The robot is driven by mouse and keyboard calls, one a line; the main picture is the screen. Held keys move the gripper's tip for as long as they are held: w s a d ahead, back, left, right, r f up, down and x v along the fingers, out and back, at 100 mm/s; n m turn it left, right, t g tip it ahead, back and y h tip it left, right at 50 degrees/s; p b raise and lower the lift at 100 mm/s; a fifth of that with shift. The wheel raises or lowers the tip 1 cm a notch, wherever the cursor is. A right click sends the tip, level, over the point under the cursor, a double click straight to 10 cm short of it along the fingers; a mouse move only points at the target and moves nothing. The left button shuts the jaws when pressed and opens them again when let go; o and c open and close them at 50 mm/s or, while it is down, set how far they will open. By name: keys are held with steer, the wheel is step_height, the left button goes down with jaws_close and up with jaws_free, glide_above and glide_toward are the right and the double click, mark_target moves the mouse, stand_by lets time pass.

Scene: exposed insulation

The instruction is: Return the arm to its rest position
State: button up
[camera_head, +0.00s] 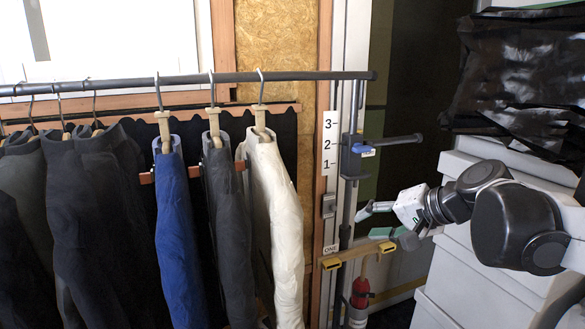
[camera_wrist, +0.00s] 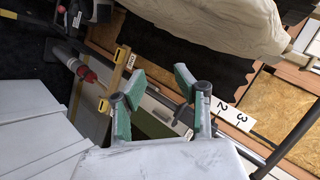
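My gripper (camera_head: 386,224) is in the right half of the head view, in front of the door frame and pointing left. My dark and white arm reaches it from the right edge, past the white boxes. In the wrist view my gripper (camera_wrist: 158,78) has its two green-padded fingers spread apart. Nothing shows between the fingers, so it is open and empty. A wooden bar with yellow ends (camera_head: 358,254) is just below and left of the gripper; I cannot tell whether they touch.
A blue garment (camera_head: 180,240), a dark grey one (camera_head: 228,230) and a cream one (camera_head: 275,215) hang from a rail (camera_head: 300,77) at left. A stand with a blue clamp (camera_head: 362,150) and a red bottle (camera_head: 360,292) are near the gripper. White boxes (camera_head: 465,280) stack at right.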

steer(key=s+d+f+n+h, duration=0.1)
steer(key=s+f+h, duration=0.1)
steer(key=s, duration=0.4)
steer(key=s+d+f+n+h, duration=0.1)
steer(key=s+f+n+h, duration=0.1)
steer(key=s+f, duration=0.3)
steer(key=s+d+f+n+g+h, duration=0.1)
steer(key=s+f+n+h, duration=0.1)
steer(key=s, duration=0.6)
steer(key=shift+s+d+f+h, duration=0.2)
steer(key=shift+f+h, duration=0.3)
steer(key=shift+f, duration=0.15)
